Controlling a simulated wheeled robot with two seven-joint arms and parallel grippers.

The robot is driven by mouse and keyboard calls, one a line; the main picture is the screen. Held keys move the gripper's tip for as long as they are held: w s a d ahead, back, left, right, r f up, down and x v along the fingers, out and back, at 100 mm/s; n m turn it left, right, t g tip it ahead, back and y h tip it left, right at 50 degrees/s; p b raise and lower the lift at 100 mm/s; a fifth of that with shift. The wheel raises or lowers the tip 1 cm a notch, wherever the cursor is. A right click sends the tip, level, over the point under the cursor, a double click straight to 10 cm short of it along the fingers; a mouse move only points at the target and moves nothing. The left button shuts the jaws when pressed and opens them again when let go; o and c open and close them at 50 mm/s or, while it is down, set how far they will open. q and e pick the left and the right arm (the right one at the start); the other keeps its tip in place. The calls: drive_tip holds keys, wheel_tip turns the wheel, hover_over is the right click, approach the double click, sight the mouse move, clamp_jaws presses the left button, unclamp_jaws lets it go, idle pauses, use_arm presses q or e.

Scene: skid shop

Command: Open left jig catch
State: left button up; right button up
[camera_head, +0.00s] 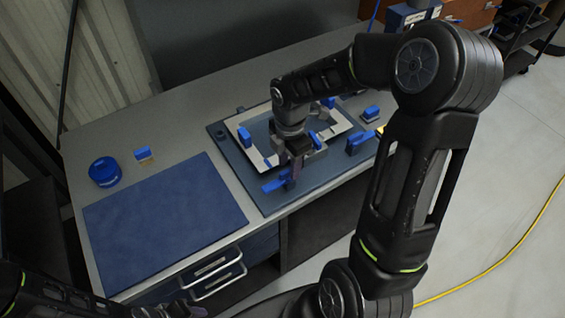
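The jig (222,152) is a dark blue-grey plate on the workbench. It bears a pale rectangular frame (232,122) and several blue catches. One blue catch (244,137) stands upright at the frame's left side. Another blue catch handle (273,185) lies low at the front edge, and another (361,140) is at the right. My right gripper (291,180) points down at the front catch handle, touching or very close to it; its fingers are dark and small, and their gap cannot be made out. My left gripper (187,310) shows only partly at the bottom edge.
A blue mat (165,215) lies left of the jig, clear of objects. A round blue container (105,172) and a small blue-topped block (144,154) stand behind it. Drawers (215,272) are under the bench front. A yellow cable (500,258) runs across the floor.

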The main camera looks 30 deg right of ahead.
sight(289, 170)
wheel_tip(289, 170, up, 4)
drive_tip(key=p, duration=0.2)
drive_tip(key=shift+r+p, duration=0.1)
drive_tip(key=shift+p, duration=0.25)
drive_tip(key=shift+r, duration=1.05)
